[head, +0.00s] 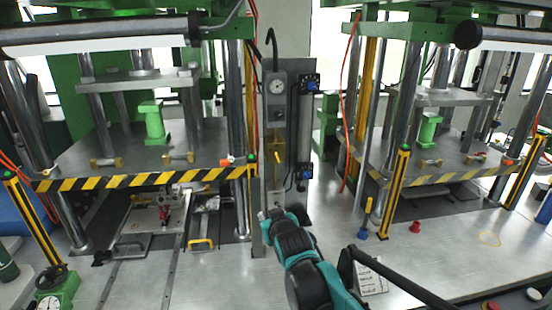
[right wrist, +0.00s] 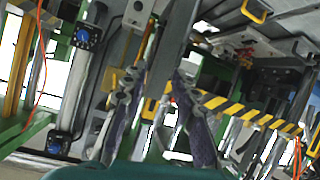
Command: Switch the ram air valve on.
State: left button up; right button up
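In the right wrist view the panel is tilted, and the yellow valve is partly hidden behind a finger. My right gripper (head: 267,218) is below the valve in the head view, apart from it in the picture. In the right wrist view its two fingers (right wrist: 158,88) are spread, with nothing seen held between them. My left gripper is not in view.
Blue knobs (head: 310,82) (head: 304,173) sit beside the panel on a grey cylinder. Striped press edges (head: 140,179) flank it.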

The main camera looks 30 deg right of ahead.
aim_at(278, 158)
jog(key=w+d+r+t, duration=0.1)
jog(key=w+d, duration=0.3)
jog(key=w, duration=0.3)
jog(key=w+d+r+t+h, duration=0.1)
jog(key=w+d+r+t, duration=0.1)
jog(key=w+d, duration=0.2)
jog(key=w+d+r+t+h+b, duration=0.1)
jog(key=w+d, duration=0.4)
jog(key=w, duration=0.5)
jog(key=shift+w+d+r, duration=0.1)
jog(key=shift+w+r, duration=0.2)
jog(key=shift+r, duration=0.15)
grip_shut()
